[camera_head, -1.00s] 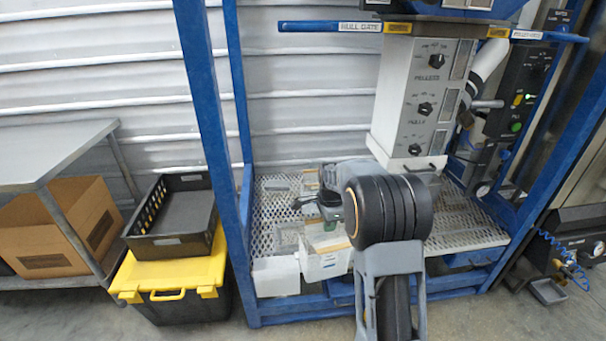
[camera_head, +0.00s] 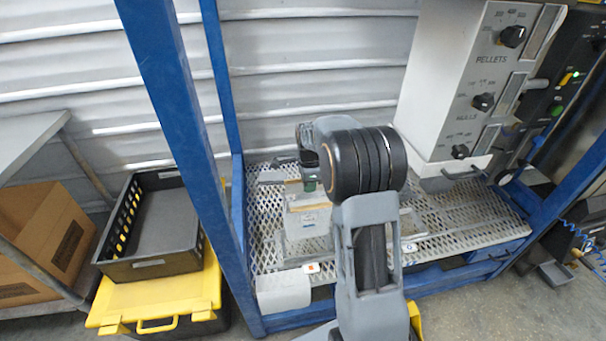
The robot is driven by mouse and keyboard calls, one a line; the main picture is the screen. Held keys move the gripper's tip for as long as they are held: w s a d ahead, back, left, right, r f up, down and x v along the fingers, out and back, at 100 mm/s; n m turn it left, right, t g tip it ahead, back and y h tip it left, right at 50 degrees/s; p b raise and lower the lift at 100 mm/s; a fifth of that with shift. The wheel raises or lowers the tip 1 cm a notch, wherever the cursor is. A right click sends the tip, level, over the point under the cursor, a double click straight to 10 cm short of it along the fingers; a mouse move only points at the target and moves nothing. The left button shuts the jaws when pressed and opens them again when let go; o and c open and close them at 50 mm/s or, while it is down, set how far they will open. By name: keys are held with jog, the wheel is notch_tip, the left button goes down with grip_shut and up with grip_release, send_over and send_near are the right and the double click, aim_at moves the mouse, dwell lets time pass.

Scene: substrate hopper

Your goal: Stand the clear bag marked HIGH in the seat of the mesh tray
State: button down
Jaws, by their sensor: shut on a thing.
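A clear bag (camera_head: 307,218) with a white label band and a tan top edge is upright over the left part of the white mesh tray (camera_head: 462,212). The label is too small to read. My gripper (camera_head: 305,178) is at the bag's top edge, shut on it; my wrist and forearm hide part of the fingers and the bag's right side. I cannot tell whether the bag's bottom touches the mesh. Part of a grey frame, possibly the seat, shows right of my arm (camera_head: 408,222); the rest is hidden.
The blue frame post (camera_head: 180,90) stands left of the tray. The grey dial cabinet (camera_head: 465,85) hangs over its right part. A white block (camera_head: 284,291) sits at the front left corner. A black crate (camera_head: 150,265) on a yellow-lidded box is outside the frame.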

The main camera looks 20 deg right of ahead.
jog(key=shift+w+f, duration=0.2)
notch_tip(320, 180, down, 9)
jog(key=b, duration=0.6)
jog(key=shift+f+b, duration=0.2)
jog(key=shift+b, duration=0.2)
jog(key=shift+f, duration=0.6)
dwell(1.0)
jog(key=c, duration=1.2)
grip_release()
jog(key=shift+o, duration=0.2)
jog(key=shift+r, duration=0.15)
notch_tip(320, 180, up, 14)
jog(key=shift+f+p, duration=0.2)
jog(key=shift+p, duration=1)
